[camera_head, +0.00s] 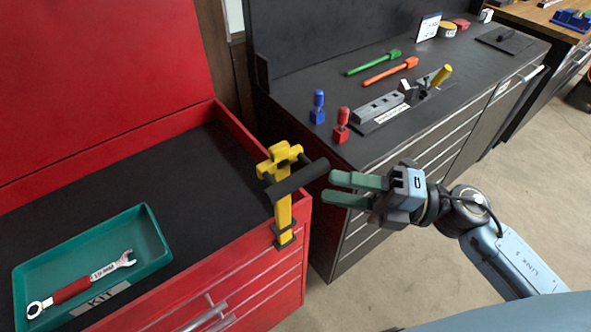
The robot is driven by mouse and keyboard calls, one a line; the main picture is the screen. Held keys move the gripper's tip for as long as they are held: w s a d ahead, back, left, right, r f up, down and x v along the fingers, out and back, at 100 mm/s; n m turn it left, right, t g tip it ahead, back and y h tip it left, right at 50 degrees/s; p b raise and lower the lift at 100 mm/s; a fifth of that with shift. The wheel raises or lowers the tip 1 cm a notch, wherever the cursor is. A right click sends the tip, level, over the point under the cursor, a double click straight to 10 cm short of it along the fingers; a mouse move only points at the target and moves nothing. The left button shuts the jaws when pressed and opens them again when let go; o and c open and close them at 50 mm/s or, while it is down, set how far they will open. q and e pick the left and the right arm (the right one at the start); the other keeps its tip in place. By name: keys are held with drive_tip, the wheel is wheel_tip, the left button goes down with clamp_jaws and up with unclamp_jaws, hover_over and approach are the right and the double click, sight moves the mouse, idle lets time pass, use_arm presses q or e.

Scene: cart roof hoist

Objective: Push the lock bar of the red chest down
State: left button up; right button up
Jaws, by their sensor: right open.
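The red chest (248,262) stands at the left with its lid raised. The lock bar (284,208) is a yellow upright piece in a dark bracket at the chest's front right corner. A black cylindrical handle (298,180) crosses it near the top. My right gripper (338,189) is open, with two green fingers pointing left. Its fingertips are close to the right end of the black handle; I cannot tell whether they touch it. Nothing shows between the fingers. My left gripper is not in view.
A teal tray (150,238) in the chest holds a red-handled wrench (82,286). A dark workbench (290,92) behind carries a red tool (341,127), a blue tool (318,108), a grey fixture (385,108) and green and orange tools. Open floor lies at the right.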

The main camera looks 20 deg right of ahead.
sight(295, 181)
drive_tip(key=p+x, duration=0.2)
drive_tip(key=x, duration=0.5)
drive_tip(key=shift+w+a, duration=0.15)
drive_tip(key=shift+a, duration=0.05)
clamp_jaws()
